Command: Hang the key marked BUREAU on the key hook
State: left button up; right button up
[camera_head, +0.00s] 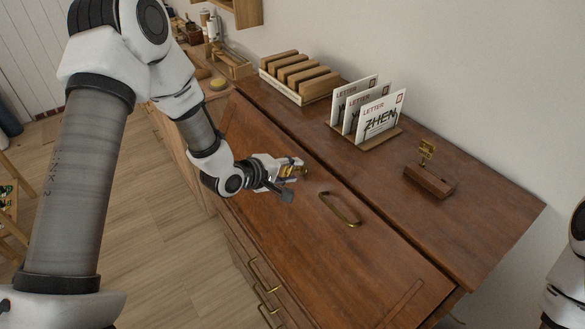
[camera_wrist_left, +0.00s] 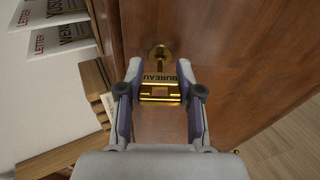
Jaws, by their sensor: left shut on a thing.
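My left gripper (camera_head: 292,171) is at the slanted front of the wooden bureau (camera_head: 262,150). It is shut on a gold key (camera_wrist_left: 160,79), whose tag reads BUREAU in the left wrist view. The key's shaft points at a round gold plate (camera_wrist_left: 160,52) on the bureau front; I cannot tell whether its tip is inside the plate or just short of it. A small wooden block (camera_head: 430,182) with an upright gold piece (camera_head: 427,150) stands on the bureau top at right. I cannot tell whether this is the key hook. My right gripper is not in view.
A rack with letters (camera_head: 378,122) and a holder with several wooden blocks (camera_head: 300,74) stand on the bureau top along the wall. A brass handle (camera_head: 340,209) sticks out of the front right of my left gripper. Bare top lies around the small wooden block.

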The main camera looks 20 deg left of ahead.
pick_arm(q)
jog(key=shift+a+p+v, duration=0.2)
jog(key=shift+p+v, duration=0.6)
jog(key=shift+v, duration=0.55)
jog(key=shift+a+p+v, duration=0.2)
jog(key=shift+p+v, duration=0.6)
jog(key=shift+v, duration=0.55)
jog(key=shift+w, duration=0.2)
